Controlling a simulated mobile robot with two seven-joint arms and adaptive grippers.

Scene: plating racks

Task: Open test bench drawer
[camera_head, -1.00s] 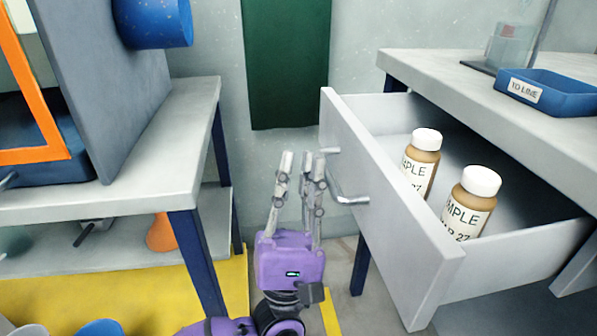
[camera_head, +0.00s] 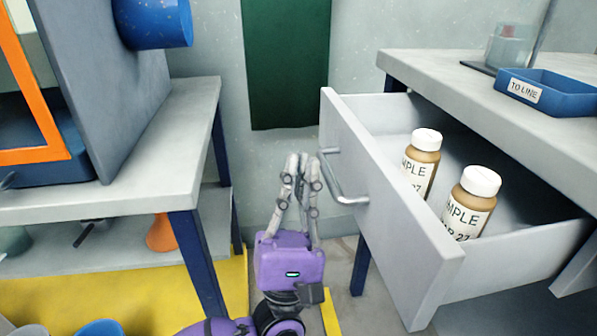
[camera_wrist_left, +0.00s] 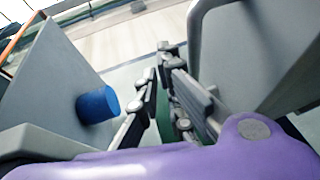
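The test bench drawer (camera_head: 392,215) is pulled well out from under the right bench, with its inside showing. Its bar handle (camera_head: 345,184) is on the front panel. My left gripper (camera_head: 305,160) points away from me, just left of the handle. Its grey fingers are drawn together and look shut with nothing between them. In the left wrist view the fingers (camera_wrist_left: 160,85) come close together, and a large grey rounded bar, likely the handle (camera_wrist_left: 197,40), passes to their right, outside them. My right gripper is not in view.
Two brown sample bottles (camera_head: 421,165) with white caps stand in the drawer. A blue tray (camera_head: 548,92) labelled TO LINE is on the right bench (camera_head: 450,75). A left bench (camera_head: 165,130) stands close to my left arm, with a narrow floor gap between the benches.

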